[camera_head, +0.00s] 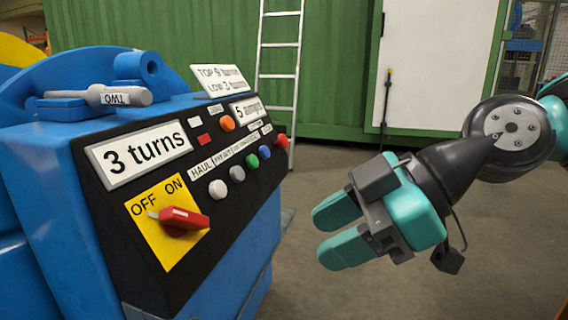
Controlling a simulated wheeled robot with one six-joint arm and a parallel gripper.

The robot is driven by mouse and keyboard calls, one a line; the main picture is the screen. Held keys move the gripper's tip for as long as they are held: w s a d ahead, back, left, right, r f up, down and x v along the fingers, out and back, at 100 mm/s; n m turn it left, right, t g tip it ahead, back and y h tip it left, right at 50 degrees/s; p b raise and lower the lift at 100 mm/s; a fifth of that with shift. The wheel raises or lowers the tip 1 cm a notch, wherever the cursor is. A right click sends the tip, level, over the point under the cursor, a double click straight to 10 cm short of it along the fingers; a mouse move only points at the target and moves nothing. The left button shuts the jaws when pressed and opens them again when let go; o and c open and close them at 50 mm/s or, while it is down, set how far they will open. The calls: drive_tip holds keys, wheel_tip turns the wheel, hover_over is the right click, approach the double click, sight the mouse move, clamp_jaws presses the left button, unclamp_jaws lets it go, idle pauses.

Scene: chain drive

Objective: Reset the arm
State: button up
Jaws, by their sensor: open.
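My gripper (328,232) is on the right side of the head view, in free air to the right of the blue machine's panel. Its two teal fingers point left toward the panel and stand apart with nothing between them. My arm comes in from the right edge. The black control panel (112,222) carries a red rotary switch (183,219) on a yellow plate marked OFF and ON. The gripper is clear of the switch and the buttons and touches nothing.
The panel has white (217,189), green (252,161), blue, red and orange buttons. Behind are a ladder (277,60), a green wall and a white door (432,60). The floor around the gripper is clear.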

drive_tip(key=s+d+f+m+g+h+p, duration=0.2)
drive_tip(key=s+d+m+h+p, duration=0.45)
drive_tip(key=m, duration=0.45)
wheel_tip(320, 180, up, 38)
drive_tip(key=d+p, duration=0.1)
drive_tip(key=p, duration=3.4)
drive_tip(key=shift+s+d+f+m+p, duration=0.2)
drive_tip(key=shift+s+d+m+p, duration=0.1)
drive_tip(key=shift+s, duration=0.05)
